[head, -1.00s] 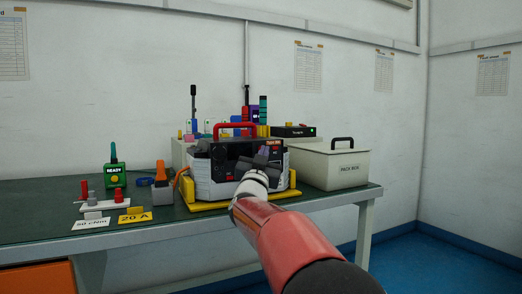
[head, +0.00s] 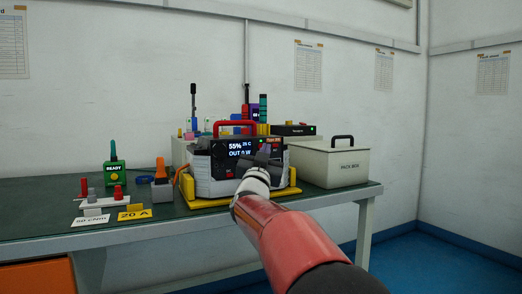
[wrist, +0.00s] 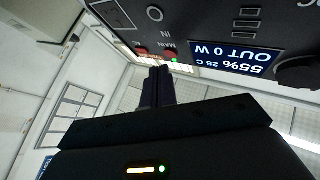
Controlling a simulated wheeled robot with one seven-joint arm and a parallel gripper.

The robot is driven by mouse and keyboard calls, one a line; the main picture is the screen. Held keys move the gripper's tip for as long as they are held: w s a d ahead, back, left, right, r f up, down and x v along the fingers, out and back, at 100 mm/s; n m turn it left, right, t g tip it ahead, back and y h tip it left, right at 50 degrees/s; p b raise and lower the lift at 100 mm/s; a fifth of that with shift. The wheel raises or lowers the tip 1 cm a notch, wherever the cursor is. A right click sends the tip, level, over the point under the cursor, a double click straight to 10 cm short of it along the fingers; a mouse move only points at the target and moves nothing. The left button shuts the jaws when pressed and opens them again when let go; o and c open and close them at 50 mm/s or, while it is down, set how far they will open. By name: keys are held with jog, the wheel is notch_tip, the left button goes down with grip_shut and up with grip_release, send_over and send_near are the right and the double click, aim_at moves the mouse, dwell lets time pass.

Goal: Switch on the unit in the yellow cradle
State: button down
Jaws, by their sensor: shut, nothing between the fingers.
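The unit (head: 211,166) is a grey and black box with a red top handle, sitting in the yellow cradle (head: 209,203) on the bench. Its screen (head: 241,150) is lit and reads 55%, 25 C, OUT 0 W. The wrist view shows the same lit screen (wrist: 237,58) upside down, with a green light (wrist: 174,60) by the MAIN label. My gripper (wrist: 157,72) is shut and empty, its fingertips close to the panel near the MAIN switch. I cannot tell whether they touch it. In the head view my gripper (head: 266,156) hides the panel's right part.
A cream PACK BOX (head: 335,167) with a black handle stands right of the cradle. A green READY device (head: 115,174), a grey and orange block (head: 161,188) and a 20 A card (head: 134,215) are to the left. The bench's far left is clear.

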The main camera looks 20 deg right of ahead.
jog(key=s+b, duration=0.3)
jog(key=s, duration=0.3)
jog(key=shift+b, duration=0.35)
jog(key=shift+d, duration=0.1)
dwell(0.4)
jog(key=s+b, duration=0.3)
jog(key=s, duration=0.5)
jog(key=shift+d, duration=0.15)
dwell(0.7)
